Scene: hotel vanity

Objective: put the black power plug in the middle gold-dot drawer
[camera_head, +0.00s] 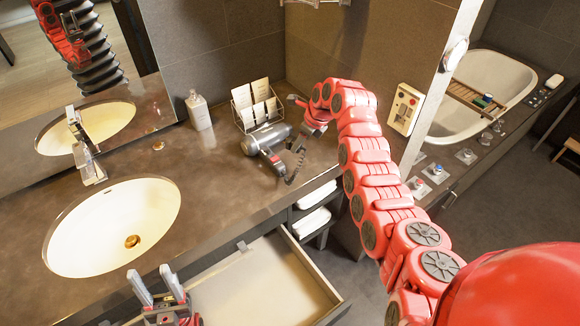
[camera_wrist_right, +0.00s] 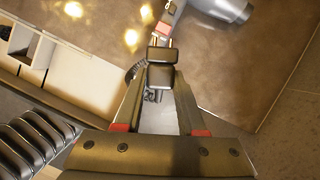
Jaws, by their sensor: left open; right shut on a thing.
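The black power plug (camera_wrist_right: 161,76) shows at the tips of my right gripper (camera_wrist_right: 160,98) in the right wrist view, and the gripper is shut on it. In the head view my right gripper (camera_head: 302,132) is low over the counter, just right of the hair dryer, and hides much of the plug. An open drawer (camera_head: 262,277) under the counter shows a pale, bare inside; no gold dot can be made out on it. My left gripper (camera_head: 155,279) is open and empty, at the drawer's left end.
The grey hair dryer (camera_head: 265,138) lies on the counter (camera_head: 215,180) with a coiled black cord (camera_head: 296,168). A card rack (camera_head: 258,105) and soap bottle (camera_head: 198,110) stand behind. The sink (camera_head: 112,228) is left. Shelves with white towels (camera_head: 312,222) are right of the drawer.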

